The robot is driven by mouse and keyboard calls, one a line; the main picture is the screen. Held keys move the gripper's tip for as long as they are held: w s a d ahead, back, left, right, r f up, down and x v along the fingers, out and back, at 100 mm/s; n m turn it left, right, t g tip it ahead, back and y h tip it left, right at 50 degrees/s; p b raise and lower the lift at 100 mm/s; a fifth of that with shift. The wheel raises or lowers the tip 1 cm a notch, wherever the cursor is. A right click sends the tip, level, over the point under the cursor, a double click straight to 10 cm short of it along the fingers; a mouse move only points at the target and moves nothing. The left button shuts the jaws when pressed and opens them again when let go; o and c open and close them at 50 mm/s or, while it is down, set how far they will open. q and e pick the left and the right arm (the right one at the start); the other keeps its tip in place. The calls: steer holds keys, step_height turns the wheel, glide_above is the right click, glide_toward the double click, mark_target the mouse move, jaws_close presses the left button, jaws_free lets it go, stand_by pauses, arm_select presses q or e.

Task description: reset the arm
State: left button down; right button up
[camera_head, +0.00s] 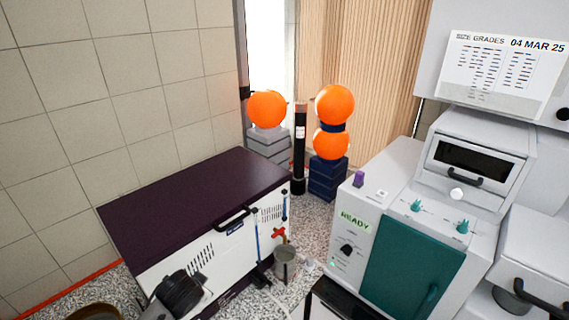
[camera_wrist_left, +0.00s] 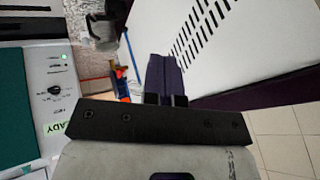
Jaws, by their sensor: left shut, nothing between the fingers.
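My left gripper (camera_wrist_left: 166,99) shows in the left wrist view, at the middle below a dark purple block-like shape (camera_wrist_left: 163,72). Its two short black fingers are shut with nothing held. I cannot tell whether they touch the purple shape. The white machine with the READY label (camera_wrist_left: 52,129) is at the left of that view, and a white slotted panel (camera_wrist_left: 210,35) is at the upper right. In the head view I cannot make out either gripper clearly. My right gripper is not seen.
In the head view, a dark-topped white cabinet (camera_head: 190,205) stands left, the teal-doored machine (camera_head: 415,265) right. Between them are a grey metal cup (camera_head: 286,264), a black column (camera_head: 299,150) and orange balls (camera_head: 267,108) on stacked blocks (camera_head: 328,178). Little speckled floor is clear.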

arm_select(q)
steer(key=s+d+r+t+h, duration=0.1)
steer(key=s+d+r+t, duration=0.15)
steer(key=s, duration=0.35)
steer(key=s+d+r+t+h, duration=0.1)
steer(key=s+d+r, duration=0.15)
steer(key=s, duration=0.45)
steer(key=s+a+f+n+g, duration=0.1)
steer(key=s+f+g, duration=0.1)
steer(key=s+f, duration=0.3)
steer(key=s+a+f+n+g, duration=0.1)
steer(key=s+f, duration=0.4)
steer(key=s, duration=0.7)
steer(key=s+f+n+g, duration=0.1)
steer(key=s+f+g, duration=0.2)
steer(key=s+f, duration=0.2)
steer(key=s, duration=0.3)
steer(key=shift+s+a+f+n, duration=0.3)
steer(key=shift+s+a+f, duration=0.1)
steer(key=shift+g, duration=0.25)
